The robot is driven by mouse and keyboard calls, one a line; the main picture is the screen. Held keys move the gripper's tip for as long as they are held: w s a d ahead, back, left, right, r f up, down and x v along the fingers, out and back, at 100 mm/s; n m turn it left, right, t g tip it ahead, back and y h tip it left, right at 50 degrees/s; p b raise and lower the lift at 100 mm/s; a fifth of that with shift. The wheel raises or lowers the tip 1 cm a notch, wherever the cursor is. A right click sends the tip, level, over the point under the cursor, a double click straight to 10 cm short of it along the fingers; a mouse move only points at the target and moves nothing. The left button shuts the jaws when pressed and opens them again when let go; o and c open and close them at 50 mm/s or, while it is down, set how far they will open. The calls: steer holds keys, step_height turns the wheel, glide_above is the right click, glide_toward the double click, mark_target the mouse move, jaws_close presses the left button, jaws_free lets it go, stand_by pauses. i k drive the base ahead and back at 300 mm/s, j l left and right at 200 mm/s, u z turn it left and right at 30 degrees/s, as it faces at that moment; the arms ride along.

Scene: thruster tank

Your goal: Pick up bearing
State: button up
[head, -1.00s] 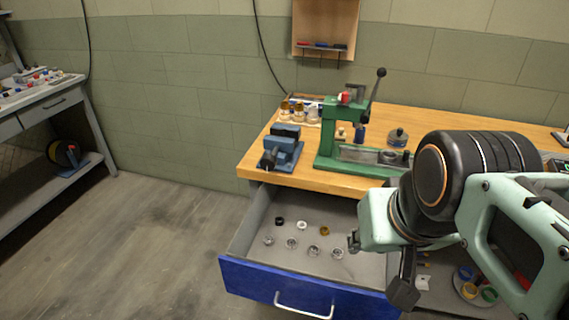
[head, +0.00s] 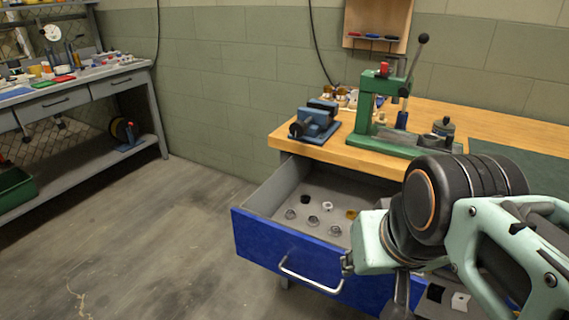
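An open drawer with a blue front (head: 262,252) hangs below the wooden workbench. Several small ring-like parts lie apart on its grey floor: silver ones, such as a silver ring (head: 313,220) that looks like a bearing, a black one (head: 305,199), a white one (head: 327,206) and an amber one (head: 351,214). They are too small to tell surely which is the bearing. My arm reaches in from the right, over the drawer's right part, and hides it. My gripper (head: 397,294) shows only in part at the arm's lower end; its fingers are not clear.
A blue vise (head: 315,122) and a green press (head: 380,125) stand on the wooden bench top (head: 360,153). A second grey bench (head: 80,95) stands at the left, with a green bin (head: 15,190) below. The floor (head: 150,235) between them is clear.

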mark_target(289, 215)
steer(key=l+u, duration=0.25)
steer(key=l, duration=0.25)
steer(key=l+u, duration=0.25)
steer(key=l, duration=0.25)
steer(key=k+l+u, duration=0.25)
steer(key=l, duration=0.25)
steer(key=l+u, duration=0.25)
steer(key=l, duration=0.25)
steer(key=k, duration=0.05)
